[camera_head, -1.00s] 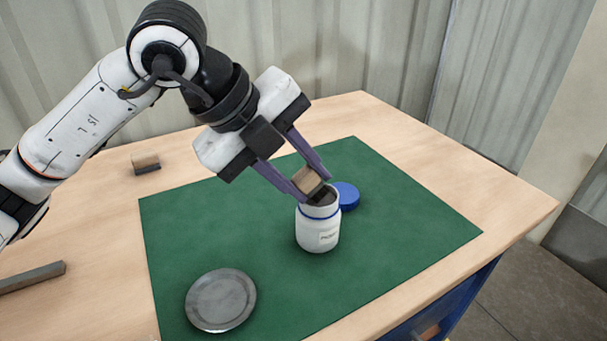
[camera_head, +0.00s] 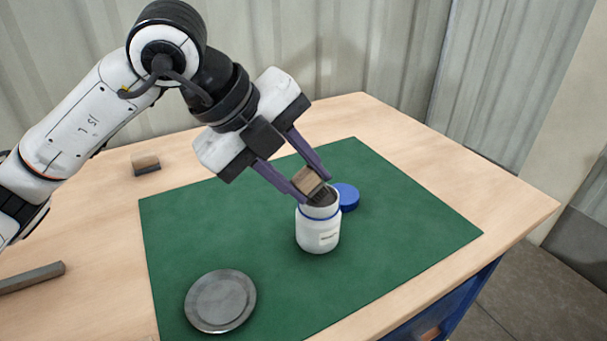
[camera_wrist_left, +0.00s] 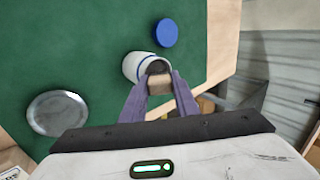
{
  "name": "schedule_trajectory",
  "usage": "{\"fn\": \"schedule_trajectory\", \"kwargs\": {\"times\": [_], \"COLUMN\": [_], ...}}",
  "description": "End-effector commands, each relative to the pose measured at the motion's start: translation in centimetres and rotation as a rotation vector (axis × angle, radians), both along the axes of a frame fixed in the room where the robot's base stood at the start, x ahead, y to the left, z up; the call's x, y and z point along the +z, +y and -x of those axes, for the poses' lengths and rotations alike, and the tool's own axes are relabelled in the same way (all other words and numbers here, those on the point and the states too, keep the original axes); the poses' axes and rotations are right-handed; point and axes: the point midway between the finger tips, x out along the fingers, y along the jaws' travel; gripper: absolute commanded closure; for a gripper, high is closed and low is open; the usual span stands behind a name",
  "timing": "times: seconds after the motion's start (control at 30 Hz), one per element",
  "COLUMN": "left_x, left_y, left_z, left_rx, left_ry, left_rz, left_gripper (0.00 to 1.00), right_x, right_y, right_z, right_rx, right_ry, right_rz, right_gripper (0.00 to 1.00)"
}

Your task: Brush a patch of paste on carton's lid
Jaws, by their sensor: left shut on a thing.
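My left gripper (camera_head: 308,184) is shut on a brush (camera_head: 307,180) with a tan wooden block and dark bristles. The bristles point down at the mouth of an open white jar (camera_head: 318,236) with a blue band; their tips are hidden at the rim, so I cannot tell how deep they reach. The left wrist view shows the brush block (camera_wrist_left: 159,84) between the fingers (camera_wrist_left: 158,98), over the jar (camera_wrist_left: 137,67). No carton is clearly identifiable. My right gripper is out of view.
A blue cap (camera_head: 346,196) lies just behind the jar on the green mat (camera_head: 400,220). A grey round dish (camera_head: 220,301) lies at the front left. A tan and dark block (camera_head: 146,164) and a grey bar (camera_head: 30,277) lie on the wooden table. The mat's right side is clear.

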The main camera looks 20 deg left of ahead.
Motion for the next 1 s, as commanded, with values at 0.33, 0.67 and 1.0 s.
{"fn": "schedule_trajectory", "kwargs": {"times": [0.33, 0.67, 1.0], "left_x": [2.6, 5.3, 7.0], "left_y": [0.0, 0.0, 0.0], "left_z": [0.1, 0.0, 0.0], "left_rx": [-0.001, -0.001, -0.001], "left_ry": [0.002, 0.001, 0.001], "left_rz": [-0.002, 0.001, 0.0], "left_gripper": [0.95, 0.95, 0.95], "right_x": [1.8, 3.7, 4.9], "right_y": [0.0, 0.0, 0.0], "right_z": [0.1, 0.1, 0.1], "right_rx": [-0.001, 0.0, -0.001], "right_ry": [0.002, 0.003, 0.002], "right_rz": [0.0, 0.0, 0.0], "right_gripper": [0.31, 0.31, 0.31]}}
